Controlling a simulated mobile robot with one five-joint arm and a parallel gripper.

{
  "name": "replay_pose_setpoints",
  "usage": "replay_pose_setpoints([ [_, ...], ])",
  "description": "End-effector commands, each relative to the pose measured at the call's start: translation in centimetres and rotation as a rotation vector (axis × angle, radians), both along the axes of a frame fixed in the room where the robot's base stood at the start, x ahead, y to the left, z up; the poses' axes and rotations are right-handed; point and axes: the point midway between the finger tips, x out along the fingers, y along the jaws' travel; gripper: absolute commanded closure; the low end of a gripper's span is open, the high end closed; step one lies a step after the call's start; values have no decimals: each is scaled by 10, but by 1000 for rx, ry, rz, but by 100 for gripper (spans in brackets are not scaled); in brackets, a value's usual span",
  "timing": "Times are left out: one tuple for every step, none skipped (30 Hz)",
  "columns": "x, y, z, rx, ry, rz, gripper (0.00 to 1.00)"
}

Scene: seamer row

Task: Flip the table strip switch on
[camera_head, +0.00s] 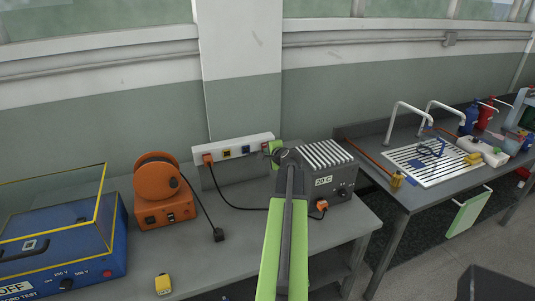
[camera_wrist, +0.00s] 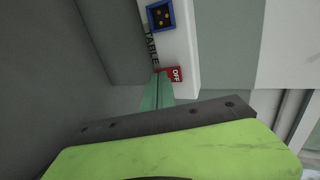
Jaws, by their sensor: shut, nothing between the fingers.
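The white table strip (camera_head: 237,147) is mounted at the back of the grey table, against the wall. In the wrist view, the strip (camera_wrist: 182,45) carries the word TABLE, a blue-framed socket (camera_wrist: 161,16) and a red switch (camera_wrist: 174,74) reading OFF. My gripper (camera_wrist: 157,78) is shut and empty. Its green fingertips are at the lower left edge of the red switch and overlap part of it; I cannot tell whether they touch. In the head view, my gripper (camera_head: 272,147) covers the right end of the strip and hides the switch.
An orange cable reel (camera_head: 160,192) and a blue test box (camera_head: 62,245) stand to the left. A grey heater box marked 20 C (camera_head: 331,187) is close on the right. An orange plug (camera_head: 207,158) sits in the strip. A yellow block (camera_head: 163,284) lies near the front.

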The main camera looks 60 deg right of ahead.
Motion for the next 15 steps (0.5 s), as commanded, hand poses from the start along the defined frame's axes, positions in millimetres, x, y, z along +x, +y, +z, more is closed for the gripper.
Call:
replay_pose_setpoints([
  [0, 0, 0, 0, 0, 0, 100],
  [1, -1, -2, 0, 0, 0, 100],
  [4, -3, -4, 0, 0, 1, 100],
  [3, -3, -2, 0, 0, 0, 100],
  [3, -2, -2, 0, 0, 0, 100],
  [2, -2, -2, 0, 0, 0, 100],
  [2, -2, -2, 0, 0, 0, 100],
  [2, -2, -2, 0, 0, 0, 100],
  [2, -2, -2, 0, 0, -1, 100],
  [2, -3, -1, 0, 0, -1, 100],
  [2, -3, 0, 0, 0, -1, 100],
  [2, -3, 1, 0, 0, -1, 100],
  [2, -3, 2, 0, -1, -1, 100],
  [2, -3, 4, 0, -1, -1, 100],
  [2, -3, 6, -1, -1, -2, 100],
])
